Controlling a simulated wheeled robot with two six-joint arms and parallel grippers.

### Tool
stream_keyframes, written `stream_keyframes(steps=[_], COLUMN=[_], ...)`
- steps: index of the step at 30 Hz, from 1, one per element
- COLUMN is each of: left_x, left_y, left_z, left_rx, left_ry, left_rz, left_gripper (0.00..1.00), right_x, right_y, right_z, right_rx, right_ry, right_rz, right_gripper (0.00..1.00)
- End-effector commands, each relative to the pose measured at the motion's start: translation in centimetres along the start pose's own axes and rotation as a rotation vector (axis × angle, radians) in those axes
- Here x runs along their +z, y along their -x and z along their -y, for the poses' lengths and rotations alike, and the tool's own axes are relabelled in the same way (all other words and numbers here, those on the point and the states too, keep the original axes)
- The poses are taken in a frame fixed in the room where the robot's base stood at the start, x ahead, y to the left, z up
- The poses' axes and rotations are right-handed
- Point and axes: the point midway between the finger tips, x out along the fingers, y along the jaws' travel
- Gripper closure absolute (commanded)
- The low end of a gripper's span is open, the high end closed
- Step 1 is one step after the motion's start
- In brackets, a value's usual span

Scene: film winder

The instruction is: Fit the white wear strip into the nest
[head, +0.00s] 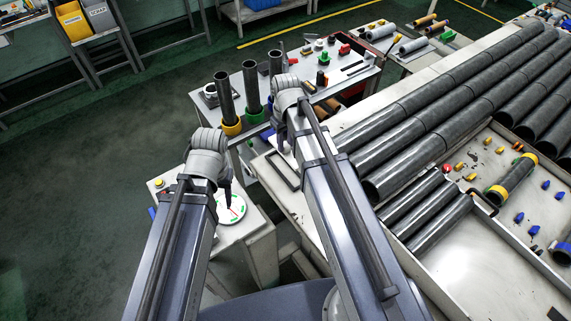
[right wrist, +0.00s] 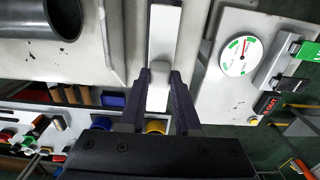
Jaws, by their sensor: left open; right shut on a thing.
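The white wear strip (right wrist: 164,35) is long and narrow with a raised block. My right gripper (right wrist: 160,76) is shut on it at that block. In the head view my right gripper (head: 284,146) is low over the near end of the bench, and the strip is hidden by the arm. A dark-edged rectangular outline (head: 281,176) on that bench may be the nest; whether the strip touches it I cannot tell. My left gripper (head: 228,198) is open and empty above a round white dial (head: 233,210).
Black rollers (head: 430,125) fill the bench to the right. A side table with upright black tubes (head: 251,90) in coloured bases stands beyond my grippers. The dial's small cabinet (head: 250,242) is at the left. Open floor lies further left.

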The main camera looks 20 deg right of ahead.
Motion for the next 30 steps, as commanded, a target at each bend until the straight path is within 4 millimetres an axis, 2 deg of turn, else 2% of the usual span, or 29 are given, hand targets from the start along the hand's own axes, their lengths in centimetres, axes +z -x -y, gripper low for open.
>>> stream_keyframes(steps=[10,13,20,30], left_x=[-0.4,-0.4,-0.4,-0.6], left_y=[-5.4,-6.1,-6.3,-9.8], left_z=[-0.5,-0.6,-0.6,-0.9], left_rx=[0.000,-0.001,-0.001,-0.003], left_ry=[0.001,-0.001,-0.002,-0.010], left_rz=[-0.002,-0.002,-0.002,-0.002], left_gripper=[0.50,0.50,0.50,0.50], right_x=[0.0,0.1,0.1,0.1], right_y=[-5.4,-6.1,-6.3,-9.9], right_z=[0.0,0.0,0.0,0.0], right_rx=[0.000,0.000,0.000,0.000], right_ry=[0.000,0.000,0.000,0.000], right_rz=[0.000,0.000,0.000,0.000], right_gripper=[1.00,1.00,1.00,1.00])
